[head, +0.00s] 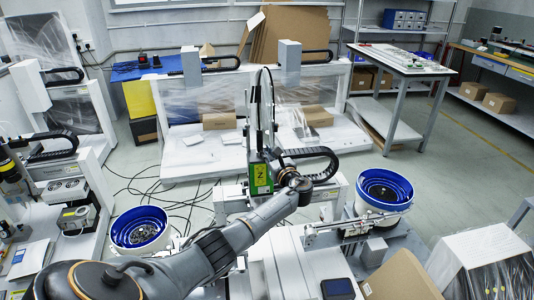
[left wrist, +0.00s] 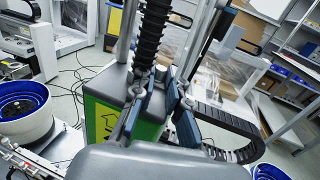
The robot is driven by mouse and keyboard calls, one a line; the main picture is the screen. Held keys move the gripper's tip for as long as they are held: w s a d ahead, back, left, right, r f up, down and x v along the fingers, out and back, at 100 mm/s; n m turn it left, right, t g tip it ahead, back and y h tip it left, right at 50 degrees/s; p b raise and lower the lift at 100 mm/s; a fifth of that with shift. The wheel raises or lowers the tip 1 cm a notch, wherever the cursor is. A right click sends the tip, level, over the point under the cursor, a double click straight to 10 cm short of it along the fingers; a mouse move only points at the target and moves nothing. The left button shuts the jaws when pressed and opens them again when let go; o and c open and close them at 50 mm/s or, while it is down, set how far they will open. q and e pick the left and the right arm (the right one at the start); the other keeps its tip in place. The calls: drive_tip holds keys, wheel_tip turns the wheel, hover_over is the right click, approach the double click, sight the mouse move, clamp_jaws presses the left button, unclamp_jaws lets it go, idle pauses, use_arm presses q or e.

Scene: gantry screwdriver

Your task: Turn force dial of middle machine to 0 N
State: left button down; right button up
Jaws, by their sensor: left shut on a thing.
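The middle machine's screwdriver head (head: 261,178) is a dark grey unit with a green label, on a white gantry. In the left wrist view the same unit (left wrist: 105,118) fills the middle left. A small grey knob (left wrist: 159,74), which looks like the force dial, stands on top of it. My left gripper (head: 291,182) is at the unit's upper right in the head view. In the left wrist view its fingers (left wrist: 156,92) are closed around the knob. The dial's scale and pointer cannot be read. My right gripper is not in view.
A black cable chain (left wrist: 228,122) curves right of the unit, and a ribbed black hose (left wrist: 150,32) rises above it. Blue-rimmed bowl feeders stand left (head: 140,230) and right (head: 384,190) of the machine. A cardboard box (head: 402,278) is at the lower right.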

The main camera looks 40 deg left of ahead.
use_arm(q)
drive_tip(key=c, duration=1.3)
unclamp_jaws()
drive_tip(key=shift+c, duration=0.2)
drive_tip(key=shift+s+d, duration=0.15)
drive_tip(key=shift+d, duration=0.3)
drive_tip(key=v, duration=0.7)
drive_tip(key=shift+a, duration=0.1)
